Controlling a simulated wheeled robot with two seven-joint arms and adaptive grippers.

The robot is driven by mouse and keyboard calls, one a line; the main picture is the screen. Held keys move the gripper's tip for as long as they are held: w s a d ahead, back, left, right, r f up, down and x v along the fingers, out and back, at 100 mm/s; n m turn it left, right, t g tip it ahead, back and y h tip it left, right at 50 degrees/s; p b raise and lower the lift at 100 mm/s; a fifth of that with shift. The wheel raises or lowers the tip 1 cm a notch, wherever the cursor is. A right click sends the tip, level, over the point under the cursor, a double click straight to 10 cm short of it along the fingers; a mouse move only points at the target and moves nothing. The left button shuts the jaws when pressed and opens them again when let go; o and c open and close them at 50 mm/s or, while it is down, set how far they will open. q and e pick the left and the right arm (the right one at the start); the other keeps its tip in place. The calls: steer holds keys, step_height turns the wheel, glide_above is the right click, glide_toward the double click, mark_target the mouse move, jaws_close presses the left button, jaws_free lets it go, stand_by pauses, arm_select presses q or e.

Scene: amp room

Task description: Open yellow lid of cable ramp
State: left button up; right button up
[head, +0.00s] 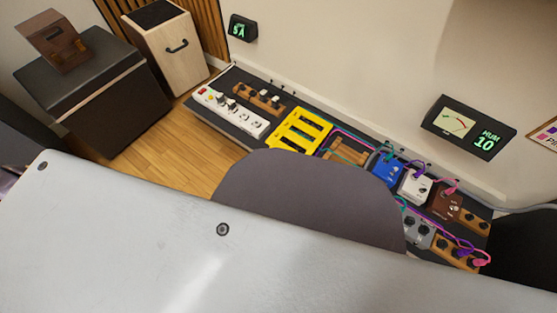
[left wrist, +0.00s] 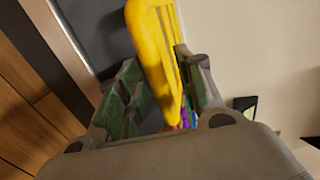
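The yellow cable ramp (head: 299,131) sits in the middle of the dark pedalboard in the head view. Dark slots show across its yellow top; I cannot tell how far its lid is raised. In the left wrist view a long yellow part of the ramp (left wrist: 154,60) runs down between the fingers. My left gripper (left wrist: 165,95) is open, with one finger on each side of this yellow part. A gap shows at the left finger; contact at the right finger is unclear. The left gripper is hidden in the head view, and my right gripper is in neither view.
A white power strip (head: 230,110) lies left of the ramp. Blue (head: 384,168), white (head: 415,187) and brown (head: 445,203) pedals with cables stand to its right. The wall (head: 370,60) rises close behind. My grey arm parts cover the foreground.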

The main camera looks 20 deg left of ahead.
arm_select(q)
jaws_close()
steer(key=shift+r+p, duration=0.25)
steer(key=shift+p, duration=0.1)
